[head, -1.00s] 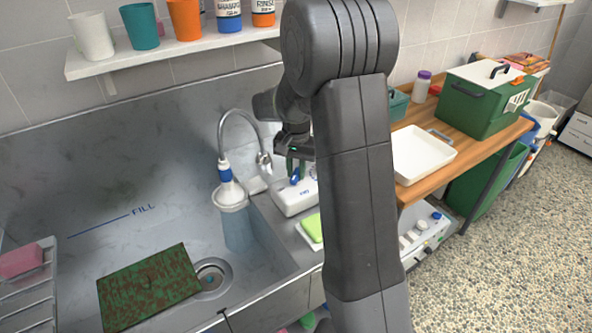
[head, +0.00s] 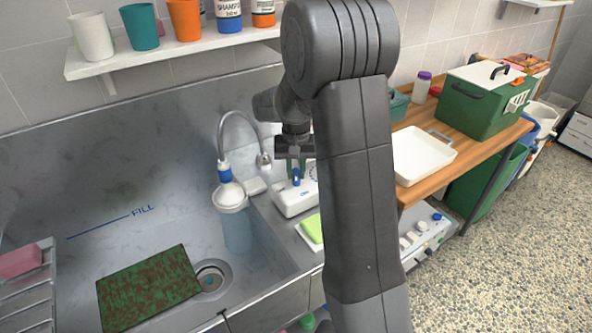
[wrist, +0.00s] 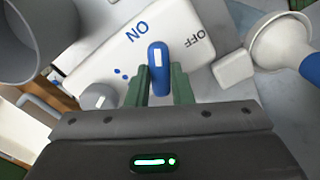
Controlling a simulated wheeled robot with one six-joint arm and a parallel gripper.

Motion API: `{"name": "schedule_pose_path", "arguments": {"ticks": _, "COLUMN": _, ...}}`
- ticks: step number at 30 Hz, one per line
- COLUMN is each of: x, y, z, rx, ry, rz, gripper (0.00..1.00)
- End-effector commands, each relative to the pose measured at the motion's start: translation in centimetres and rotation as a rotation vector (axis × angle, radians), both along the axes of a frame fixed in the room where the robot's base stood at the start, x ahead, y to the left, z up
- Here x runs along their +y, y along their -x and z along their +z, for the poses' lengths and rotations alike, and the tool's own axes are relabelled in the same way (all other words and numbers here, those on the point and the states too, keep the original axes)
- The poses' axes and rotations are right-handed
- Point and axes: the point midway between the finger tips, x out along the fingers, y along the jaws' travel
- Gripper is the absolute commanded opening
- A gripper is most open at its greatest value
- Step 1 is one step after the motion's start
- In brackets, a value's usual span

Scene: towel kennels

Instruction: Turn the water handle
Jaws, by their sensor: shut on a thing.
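The water handle (wrist: 158,66) is a blue lever with a white mark on a white box (wrist: 195,22) lettered ON and OFF. In the wrist view it stands between the two green fingers of my gripper (wrist: 158,88), which is shut on it. The lever's tip lies between the two words. In the head view my gripper (head: 295,168) is over the white box (head: 294,199), with the blue handle (head: 296,181) just below it.
The steel sink (head: 110,215) holds a green-brown mat (head: 148,288). A green sponge (head: 312,228) lies in front of the white box. A shelf (head: 110,63) with cups is above. A wooden counter (head: 428,188) with a white tray (head: 421,155) is at right.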

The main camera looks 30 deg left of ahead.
Motion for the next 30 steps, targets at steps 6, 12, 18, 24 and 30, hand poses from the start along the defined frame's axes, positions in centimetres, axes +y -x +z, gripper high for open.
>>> {"name": "schedule_pose_path", "arguments": {"ticks": 6, "x": 0.0, "y": -0.1, "z": 0.1, "rx": -0.003, "ry": -0.002, "rz": 0.0, "gripper": 0.34}}
{"name": "schedule_pose_path", "arguments": {"ticks": 12, "x": 0.0, "y": 0.0, "z": 0.1, "rx": -0.001, "ry": -0.001, "rz": -0.001, "gripper": 0.42}}
{"name": "schedule_pose_path", "arguments": {"ticks": 18, "x": 0.0, "y": 0.0, "z": 0.4, "rx": -0.002, "ry": -0.001, "rz": -0.001, "gripper": 0.42}}
{"name": "schedule_pose_path", "arguments": {"ticks": 24, "x": 0.1, "y": -0.1, "z": 3.5, "rx": -0.004, "ry": -0.005, "rz": -0.001, "gripper": 0.42}}
{"name": "schedule_pose_path", "arguments": {"ticks": 30, "x": 0.1, "y": -0.1, "z": 8.2, "rx": -0.004, "ry": -0.005, "rz": -0.001, "gripper": 0.42}}
